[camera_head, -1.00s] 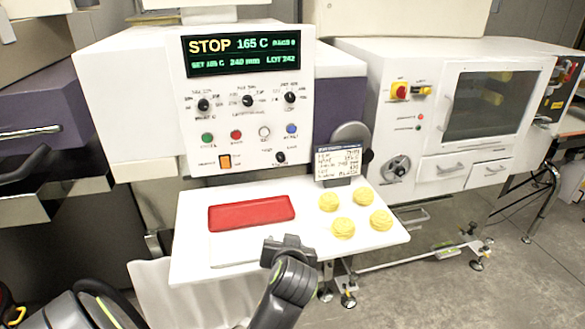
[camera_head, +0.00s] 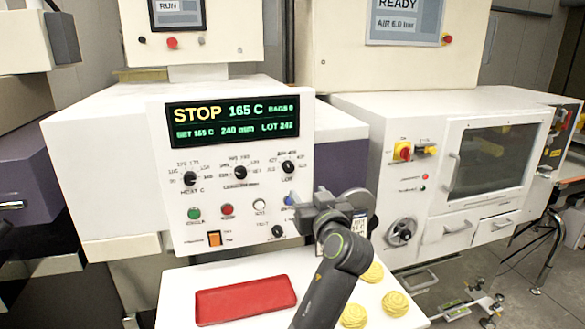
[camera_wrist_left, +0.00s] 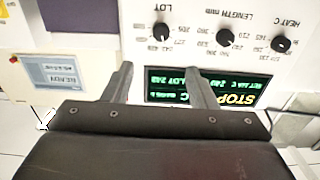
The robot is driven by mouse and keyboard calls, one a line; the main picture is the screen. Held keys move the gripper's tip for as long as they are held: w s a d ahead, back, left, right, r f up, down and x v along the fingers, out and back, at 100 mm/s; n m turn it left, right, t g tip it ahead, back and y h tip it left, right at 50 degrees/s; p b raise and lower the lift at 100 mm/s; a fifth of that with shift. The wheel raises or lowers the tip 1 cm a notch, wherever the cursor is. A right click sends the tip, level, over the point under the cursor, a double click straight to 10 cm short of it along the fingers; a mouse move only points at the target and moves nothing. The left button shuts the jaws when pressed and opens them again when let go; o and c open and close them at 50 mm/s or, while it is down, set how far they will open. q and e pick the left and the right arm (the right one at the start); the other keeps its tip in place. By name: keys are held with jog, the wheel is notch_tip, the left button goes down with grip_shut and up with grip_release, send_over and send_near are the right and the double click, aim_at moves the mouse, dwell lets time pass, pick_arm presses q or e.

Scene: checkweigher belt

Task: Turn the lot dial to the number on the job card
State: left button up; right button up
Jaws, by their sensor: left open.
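The lot dial (camera_head: 288,167) is a black knob at the right of the top knob row on the white control panel. In the left wrist view, which is upside down, the lot dial (camera_wrist_left: 162,32) shows beyond the fingertips. The display (camera_head: 232,122) reads STOP, 165 C, 240 mm and LOT 242. My left gripper (camera_head: 314,210) is before the panel's lower right, below and right of the dial and apart from it. Its fingers (camera_wrist_left: 158,70) are open with nothing between them. The job card (camera_head: 360,226) is mostly hidden behind my gripper; its number is unreadable.
The heat knob (camera_head: 190,178) and length knob (camera_head: 240,172) sit left of the lot dial. Several buttons and an orange switch (camera_head: 214,239) are below. A red tray (camera_head: 245,300) and yellow rolls (camera_head: 395,303) lie on the white shelf below.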

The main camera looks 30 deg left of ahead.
pick_arm(q)
jog(key=p, duration=0.3)
send_near(289, 169)
jog(key=p+x, duration=0.1)
jog(key=x, duration=0.5)
jog(key=shift+w+r, duration=0.15)
jog(key=shift+p+x, duration=0.45)
jog(key=shift+x, duration=0.3)
pick_arm(e)
jog(key=shift+w+a+r, duration=0.25)
jog(key=shift+a+r, duration=0.05)
jog(key=shift+r, duration=0.6)
jog(key=shift+w+a+r, duration=0.25)
jog(key=shift+w+r, duration=0.05)
jog(key=shift+r, duration=0.65)
jog(key=shift+w+a+r, duration=0.25)
jog(key=shift+a+r, duration=0.05)
jog(key=shift+r, duration=0.6)
pick_arm(q)
jog(key=c, duration=1)
